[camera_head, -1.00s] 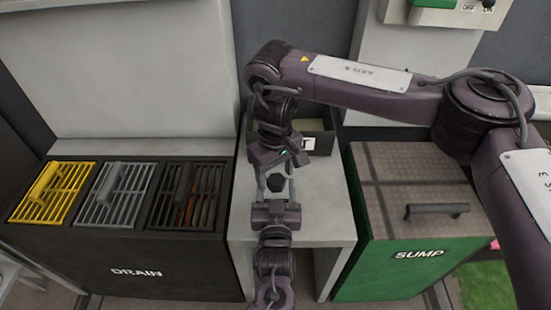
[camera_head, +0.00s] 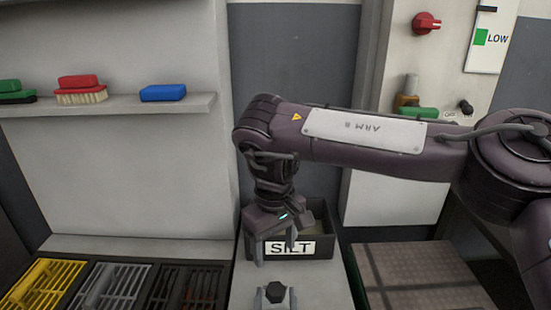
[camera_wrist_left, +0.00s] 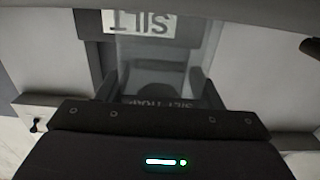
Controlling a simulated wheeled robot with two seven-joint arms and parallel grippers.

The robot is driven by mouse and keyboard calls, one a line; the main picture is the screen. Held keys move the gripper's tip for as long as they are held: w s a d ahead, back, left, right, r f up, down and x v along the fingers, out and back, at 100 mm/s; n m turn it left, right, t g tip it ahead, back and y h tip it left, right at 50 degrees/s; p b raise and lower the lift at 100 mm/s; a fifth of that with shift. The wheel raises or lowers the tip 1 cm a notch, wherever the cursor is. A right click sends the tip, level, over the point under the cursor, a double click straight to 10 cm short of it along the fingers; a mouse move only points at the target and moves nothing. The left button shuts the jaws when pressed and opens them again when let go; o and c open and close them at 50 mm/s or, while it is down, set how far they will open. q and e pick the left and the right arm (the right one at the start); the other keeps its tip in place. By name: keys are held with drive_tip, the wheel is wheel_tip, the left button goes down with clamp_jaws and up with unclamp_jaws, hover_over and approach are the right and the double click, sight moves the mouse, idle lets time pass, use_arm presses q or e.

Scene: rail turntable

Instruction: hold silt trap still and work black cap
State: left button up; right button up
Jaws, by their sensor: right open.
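The black cap (camera_head: 275,291) is a small dark faceted knob at the bottom of the head view. My left gripper (camera_head: 275,298) has one finger on each side of it, around the silt trap's body, which is mostly hidden there. In the left wrist view the silt trap (camera_wrist_left: 155,72) is a grey body with upside-down lettering, between the dark jaws; the gripper appears shut on it. My right gripper (camera_head: 275,248) is open and empty, fingers pointing down, above and apart from the cap.
A dark bin labelled SILT (camera_head: 318,245) stands just behind my right gripper. Yellow, grey and black grates (camera_head: 42,284) lie at the left, the sump lid (camera_head: 420,275) at the right. A shelf (camera_head: 120,106) with brushes and a blue block is on the back wall.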

use_arm(q)
drive_tip(key=o, duration=0.4)
drive_tip(key=shift+o, duration=0.2)
